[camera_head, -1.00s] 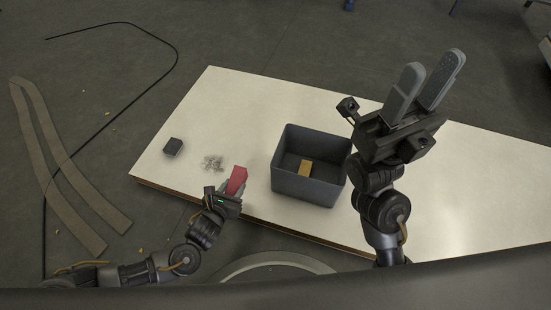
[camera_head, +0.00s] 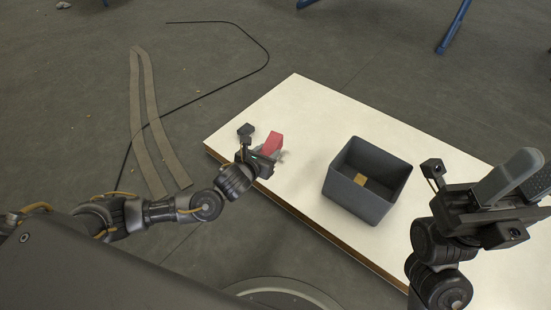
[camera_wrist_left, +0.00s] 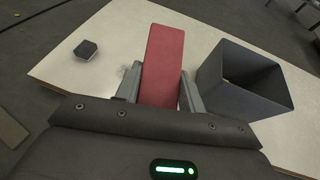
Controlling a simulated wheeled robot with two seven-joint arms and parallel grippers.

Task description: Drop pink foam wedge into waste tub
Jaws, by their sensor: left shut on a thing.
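The pink foam wedge (camera_head: 273,143) is held between the fingers of my left gripper (camera_head: 264,154), over the left part of the white table. In the left wrist view the wedge (camera_wrist_left: 163,62) stands out between the two fingers (camera_wrist_left: 160,95). The waste tub (camera_head: 366,193) is a dark grey open box on the table, to the right of the wedge; it also shows in the left wrist view (camera_wrist_left: 240,88). A small tan block (camera_head: 360,179) lies inside it. My right gripper (camera_head: 515,180) is at the right edge with its two fingers apart and nothing visible between them.
The white table (camera_head: 309,104) has bare room between wedge and tub. A small dark block (camera_wrist_left: 86,50) lies on the table left of the wedge; the left gripper is near it in the head view. A black cable (camera_head: 215,91) and brown strips (camera_head: 146,122) lie on the floor.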

